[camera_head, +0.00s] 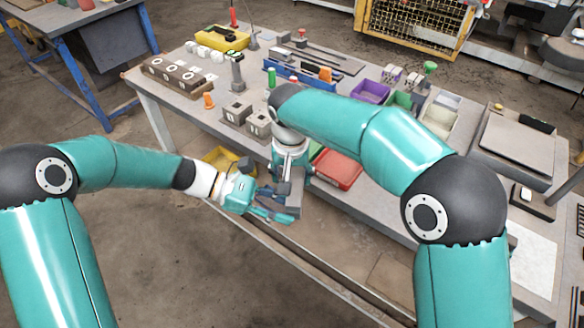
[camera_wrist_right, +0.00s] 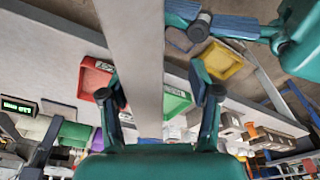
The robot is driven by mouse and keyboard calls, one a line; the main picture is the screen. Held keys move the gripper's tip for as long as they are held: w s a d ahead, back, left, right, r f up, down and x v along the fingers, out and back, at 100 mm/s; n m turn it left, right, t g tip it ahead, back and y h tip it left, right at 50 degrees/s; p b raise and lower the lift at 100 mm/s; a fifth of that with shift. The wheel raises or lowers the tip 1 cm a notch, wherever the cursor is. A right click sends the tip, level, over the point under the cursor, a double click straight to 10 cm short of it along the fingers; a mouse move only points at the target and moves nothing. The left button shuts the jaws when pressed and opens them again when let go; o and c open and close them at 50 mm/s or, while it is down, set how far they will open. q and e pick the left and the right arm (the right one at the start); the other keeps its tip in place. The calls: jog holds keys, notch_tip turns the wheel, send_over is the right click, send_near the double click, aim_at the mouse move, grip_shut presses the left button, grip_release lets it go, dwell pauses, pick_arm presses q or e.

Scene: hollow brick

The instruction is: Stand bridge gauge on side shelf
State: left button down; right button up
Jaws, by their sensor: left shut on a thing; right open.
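My left gripper (camera_head: 268,205) is shut on a grey block-like piece (camera_head: 293,200), seemingly the bridge gauge, in front of the bench's near edge. In the right wrist view a long pale grey bar (camera_wrist_right: 139,60), likely the same piece, runs between the right fingers. My left gripper's blue-grey fingers (camera_wrist_right: 205,25) reach it from the right. My right gripper (camera_wrist_right: 160,95) is open, with one finger on each side of the bar; contact is not clear. In the head view my right arm partly hides the held piece. I cannot tell which surface is the side shelf.
A raised grey platform (camera_head: 515,140) stands at the right. The floor at front left is clear.

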jog(key=shift+c, duration=0.3)
jog(key=shift+a, duration=0.1)
grip_shut()
pick_arm(q)
jog(key=c, duration=0.7)
grip_release()
jog(key=shift+r, duration=0.1)
